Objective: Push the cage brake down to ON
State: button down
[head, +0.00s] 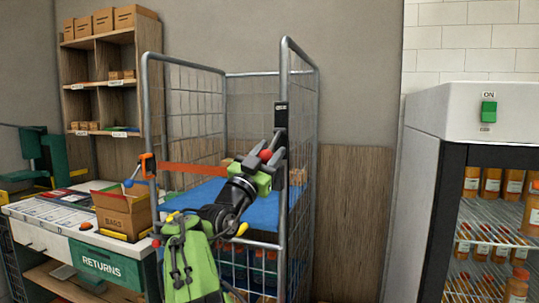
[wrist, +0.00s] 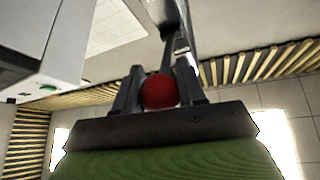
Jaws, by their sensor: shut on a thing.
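The roll cage (head: 287,75) stands in the middle of the head view, a grey tube frame with mesh sides. A black brake plate with a small label (head: 281,110) is on its near right post. The brake's red ball knob (head: 266,155) is just below and left of that plate. My gripper (head: 276,149) is at the knob, its dark fingers pointing up and right. In the wrist view the red knob (wrist: 159,92) sits between the two fingers of my gripper (wrist: 158,76), which is shut on it. The lever behind the knob is partly hidden, and the label is unreadable.
A white-sided bottle cooler (head: 420,180) with a green ON switch (head: 489,112) stands at the right. A returns desk (head: 110,262) with an open cardboard box (head: 122,215) is at the left. An orange strap (head: 205,169) crosses the cage's front above a blue surface.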

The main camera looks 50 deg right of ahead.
jog(key=shift+f, duration=0.15)
dwell(0.8)
jog(key=c, duration=0.7)
grip_release()
jog(key=shift+d, duration=0.15)
jog(key=b+v, duration=0.4)
jog(key=v, duration=1.2)
